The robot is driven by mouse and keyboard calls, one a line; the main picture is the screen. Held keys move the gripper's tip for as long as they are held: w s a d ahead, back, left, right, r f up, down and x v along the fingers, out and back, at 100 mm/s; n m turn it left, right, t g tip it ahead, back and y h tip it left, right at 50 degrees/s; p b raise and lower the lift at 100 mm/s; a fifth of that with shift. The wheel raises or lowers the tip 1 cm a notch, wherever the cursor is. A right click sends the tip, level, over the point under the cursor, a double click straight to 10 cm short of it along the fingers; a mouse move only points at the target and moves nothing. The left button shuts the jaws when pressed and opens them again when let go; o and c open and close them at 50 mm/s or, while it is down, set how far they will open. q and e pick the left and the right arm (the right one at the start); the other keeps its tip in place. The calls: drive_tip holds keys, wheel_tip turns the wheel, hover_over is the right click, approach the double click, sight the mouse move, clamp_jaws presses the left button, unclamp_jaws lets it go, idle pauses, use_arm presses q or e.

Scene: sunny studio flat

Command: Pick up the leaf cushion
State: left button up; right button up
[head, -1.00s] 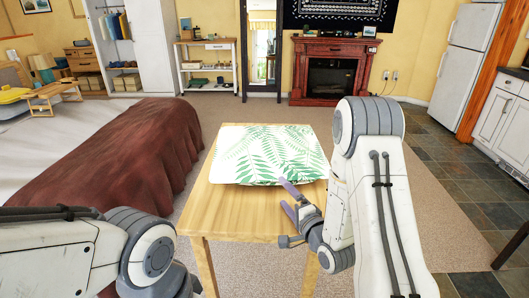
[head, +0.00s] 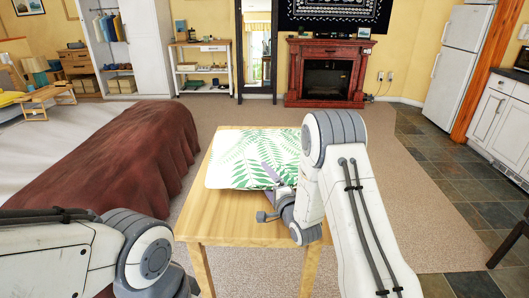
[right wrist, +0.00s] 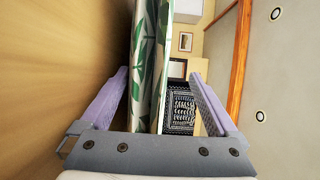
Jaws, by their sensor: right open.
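The leaf cushion (head: 240,158), white with green fern leaves, lies flat on a small wooden table (head: 215,222). My right gripper (head: 272,180) is at the cushion's near right edge, and my right arm hides the cushion's right side. In the right wrist view the cushion (right wrist: 147,70) appears edge-on between the two open lilac fingers, with a gap to each finger. I cannot tell how far the edge reaches in between them. Of my left arm only links show at the lower left; its gripper is out of view.
A bed with a brown blanket (head: 130,150) stands left of the table. A red-brown fireplace (head: 328,75) and a white shelf unit (head: 203,68) stand along the back wall. Open carpet (head: 410,215) lies right of the table. The table's near part is bare.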

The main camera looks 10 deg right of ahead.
drive_tip(key=shift+c, duration=0.3)
clamp_jaws()
wheel_tip(320, 180, up, 10)
drive_tip(key=shift+f+p, duration=0.2)
drive_tip(key=shift+p, duration=0.4)
drive_tip(key=s+p, duration=0.1)
drive_tip(key=p, duration=0.1)
drive_tip(key=s+h+p, duration=0.1)
drive_tip(key=p, duration=0.1)
drive_tip(key=shift+s+a+r+m+p, duration=0.2)
drive_tip(key=shift+s+r+m+p, duration=0.1)
drive_tip(key=shift+s+r, duration=0.1)
drive_tip(key=s+m+h+p, duration=0.1)
drive_tip(key=s+h+p, duration=0.1)
drive_tip(key=s+p, duration=0.3)
drive_tip(key=shift+s+d, duration=0.4)
drive_tip(key=shift+s, duration=0.35)
drive_tip(key=shift+r, duration=0.1)
